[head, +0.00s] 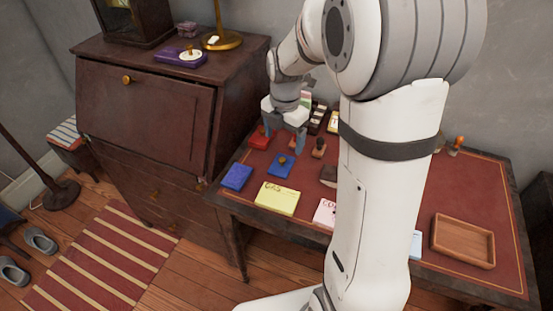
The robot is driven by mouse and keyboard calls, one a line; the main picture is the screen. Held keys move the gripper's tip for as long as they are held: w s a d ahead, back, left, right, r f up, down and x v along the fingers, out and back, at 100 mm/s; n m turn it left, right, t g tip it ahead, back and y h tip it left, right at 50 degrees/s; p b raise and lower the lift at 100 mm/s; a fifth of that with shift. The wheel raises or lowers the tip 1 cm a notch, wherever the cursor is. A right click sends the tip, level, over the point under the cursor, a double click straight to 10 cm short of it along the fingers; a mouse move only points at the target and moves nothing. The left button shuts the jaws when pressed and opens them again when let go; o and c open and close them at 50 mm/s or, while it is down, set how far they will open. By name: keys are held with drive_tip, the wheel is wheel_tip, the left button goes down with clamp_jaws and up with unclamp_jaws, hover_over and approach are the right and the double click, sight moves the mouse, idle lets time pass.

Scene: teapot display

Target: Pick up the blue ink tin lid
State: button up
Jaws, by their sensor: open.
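A small blue piece with a brass knob (280,168), which looks like the blue ink tin lid, lies on the red desk top (455,190). A plain blue block or tin (236,177) lies to its left, apart from it. My gripper (285,138) points down with its fingers apart and nothing visible between them. In the picture it is just above and behind the knobbed blue piece; its exact height over the desk is hard to tell.
A red tin (260,138) and a wooden-handled stamp (319,148) stand close beside my gripper. A yellow note (277,198) and a pink note (325,212) lie in front. An empty wooden tray (463,241) sits at the right. My arm hides the desk's middle.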

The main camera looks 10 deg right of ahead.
sight(282, 159)
drive_tip(key=w+f+n, duration=0.1)
drive_tip(key=f+n, duration=0.1)
drive_tip(key=shift+w+f+n, duration=0.15)
drive_tip(key=shift+w+n, duration=0.15)
drive_tip(key=shift+w, duration=0.1)
drive_tip(key=shift+w+f+n+b, duration=0.2)
drive_tip(key=shift+f+n+b, duration=0.15)
drive_tip(key=shift+f, duration=0.2)
wheel_tip(282, 159, down, 7)
drive_tip(key=shift+s+d+f, duration=0.1)
drive_tip(key=shift+s, duration=0.05)
drive_tip(key=c, duration=1.1)
